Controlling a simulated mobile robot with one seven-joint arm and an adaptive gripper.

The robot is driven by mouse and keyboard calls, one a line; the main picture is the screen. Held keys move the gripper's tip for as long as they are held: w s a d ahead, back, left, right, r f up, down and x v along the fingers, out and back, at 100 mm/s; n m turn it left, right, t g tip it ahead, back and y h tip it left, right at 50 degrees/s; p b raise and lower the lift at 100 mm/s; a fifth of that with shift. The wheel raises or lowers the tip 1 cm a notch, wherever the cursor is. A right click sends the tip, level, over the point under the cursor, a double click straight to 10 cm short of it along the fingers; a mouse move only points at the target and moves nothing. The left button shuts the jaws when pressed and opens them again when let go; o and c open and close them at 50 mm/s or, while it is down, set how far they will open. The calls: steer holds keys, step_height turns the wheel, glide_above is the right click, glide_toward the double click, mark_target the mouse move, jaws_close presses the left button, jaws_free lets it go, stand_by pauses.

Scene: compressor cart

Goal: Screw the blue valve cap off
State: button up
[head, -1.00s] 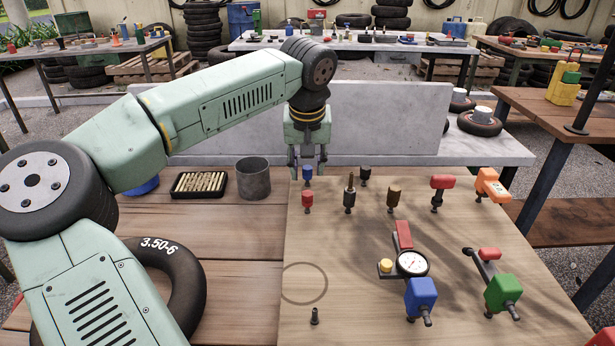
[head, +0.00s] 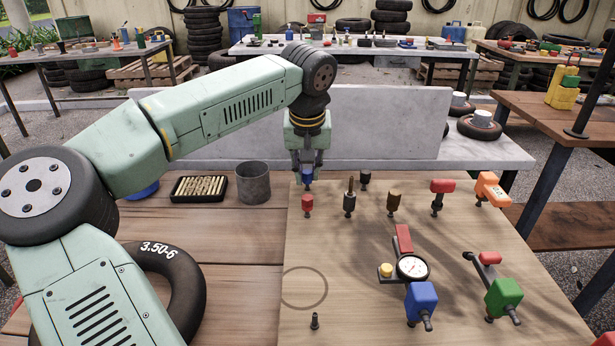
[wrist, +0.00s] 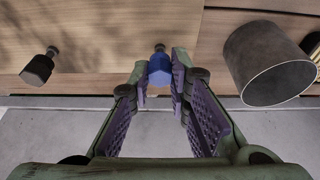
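The blue valve cap (head: 307,178) sits upright on its stem at the back left of the light wooden board (head: 350,250). In the wrist view the blue cap (wrist: 160,70) lies between my fingertips, with a small part of its stem visible beyond it. My gripper (head: 308,174) points down over the cap. In the wrist view my gripper (wrist: 160,76) has both purple-padded fingers against the cap's sides, with no clear gap. The cap's far side is hidden.
A red cap (head: 307,202) stands just in front and a dark cap (head: 365,178) to the right. A grey metal can (head: 253,183) is left of the board. A bare stem (head: 314,321) and an empty drawn circle (head: 304,288) are at the front left.

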jaws_close()
steer(key=shift+n+y, duration=0.5)
steer(key=shift+n, duration=1.1)
steer(key=shift+d, duration=0.1)
steer(key=shift+n+p, duration=0.3)
steer(key=shift+n, duration=0.5)
steer(key=shift+n+g+y, duration=0.3)
steer(key=shift+n+y, duration=0.1)
steer(key=shift+n, duration=0.4)
